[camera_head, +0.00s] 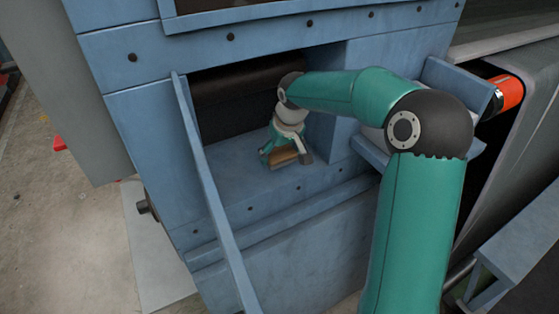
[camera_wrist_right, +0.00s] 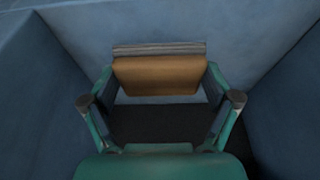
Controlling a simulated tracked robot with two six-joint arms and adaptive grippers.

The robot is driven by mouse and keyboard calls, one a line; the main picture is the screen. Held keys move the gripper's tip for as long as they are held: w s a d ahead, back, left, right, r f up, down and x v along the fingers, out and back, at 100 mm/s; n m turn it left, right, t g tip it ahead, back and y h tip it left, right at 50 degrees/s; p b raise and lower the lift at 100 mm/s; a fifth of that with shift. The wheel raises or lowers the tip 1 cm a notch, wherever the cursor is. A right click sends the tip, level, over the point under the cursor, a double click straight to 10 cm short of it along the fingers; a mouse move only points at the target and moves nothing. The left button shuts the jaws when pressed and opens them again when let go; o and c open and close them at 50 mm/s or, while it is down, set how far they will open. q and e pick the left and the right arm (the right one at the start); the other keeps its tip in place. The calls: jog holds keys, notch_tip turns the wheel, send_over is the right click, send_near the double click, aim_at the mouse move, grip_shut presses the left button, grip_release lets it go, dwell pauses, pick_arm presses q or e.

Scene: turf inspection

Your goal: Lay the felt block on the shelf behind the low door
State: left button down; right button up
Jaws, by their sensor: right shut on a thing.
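The felt block (camera_head: 284,157), brown with a grey layer along one side, is between the fingers of my right gripper (camera_head: 286,154). In the right wrist view the block (camera_wrist_right: 160,76) spans the gap between both fingers, which are shut on it. The gripper is inside the opening, low over the blue shelf (camera_head: 230,184). I cannot tell whether the block touches the shelf. The low door (camera_head: 208,185) stands open, seen nearly edge-on at the left of the opening. My left gripper is not in view.
A dark roller (camera_head: 235,84) lies at the back of the opening. The blue side wall (camera_head: 325,110) bounds it on the right, close to my wrist. An orange-red cylinder (camera_head: 507,92) sticks out at the far right. Bare shelf lies left of the gripper.

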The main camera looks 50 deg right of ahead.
aim_at(280, 173)
notch_tip(280, 173, down, 4)
jog(key=shift+r+p, duration=0.25)
jog(key=shift+p, duration=0.1)
jog(key=shift+f+p, duration=0.25)
jog(key=shift+p, duration=0.1)
jog(key=shift+w+f, duration=0.15)
jog(key=shift+f, duration=0.15)
jog(key=shift+f, duration=0.1)
jog(key=shift+f, duration=0.15)
jog(key=o, duration=1)
